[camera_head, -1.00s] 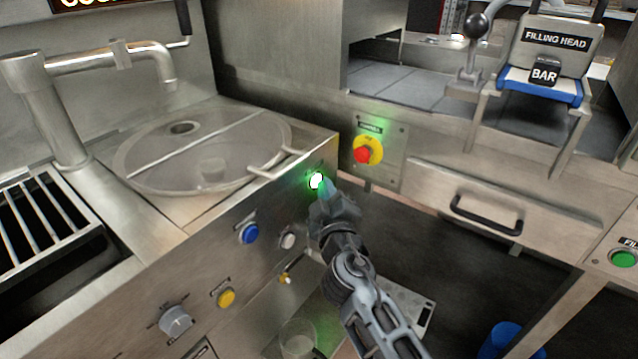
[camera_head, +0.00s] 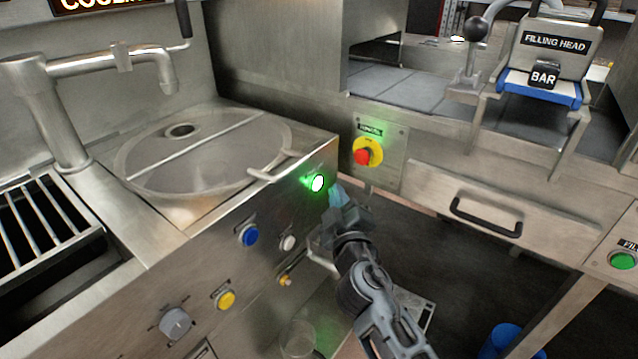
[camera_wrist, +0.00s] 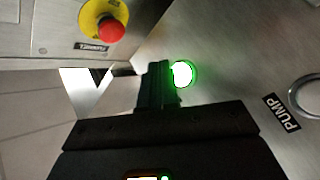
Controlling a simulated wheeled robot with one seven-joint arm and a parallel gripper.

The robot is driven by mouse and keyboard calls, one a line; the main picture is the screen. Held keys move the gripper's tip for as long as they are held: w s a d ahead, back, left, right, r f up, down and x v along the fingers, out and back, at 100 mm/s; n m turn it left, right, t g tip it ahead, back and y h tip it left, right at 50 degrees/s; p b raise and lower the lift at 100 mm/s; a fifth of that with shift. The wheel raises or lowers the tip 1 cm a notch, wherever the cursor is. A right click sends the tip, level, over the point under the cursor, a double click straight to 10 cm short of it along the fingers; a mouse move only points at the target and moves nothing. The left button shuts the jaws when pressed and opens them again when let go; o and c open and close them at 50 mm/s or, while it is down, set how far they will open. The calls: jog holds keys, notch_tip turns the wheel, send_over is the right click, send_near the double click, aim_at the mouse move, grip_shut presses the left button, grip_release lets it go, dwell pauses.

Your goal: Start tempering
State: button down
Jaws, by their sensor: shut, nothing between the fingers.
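A round button (camera_head: 317,183) glows bright green on the tempering machine's front panel, below the bowl's right rim. It also shows in the wrist view (camera_wrist: 182,74), just beside my fingertips. My gripper (camera_head: 336,192) is shut and empty, a little to the right of the lit button and apart from it in the head view. In the wrist view my shut fingers (camera_wrist: 155,84) point at the panel. The bowl (camera_head: 205,155) has a clear cover and a handle. A display (camera_head: 105,4) at the top is cut off and begins "COOL".
A red emergency stop (camera_head: 362,157) on yellow sits right of the lit button. A drawer (camera_head: 485,212) is at right.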

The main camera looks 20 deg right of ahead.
jog(key=shift+s+d, duration=0.6)
jog(key=shift+s, duration=0.25)
jog(key=shift+s+d, duration=0.55)
jog(key=shift+s, duration=0.25)
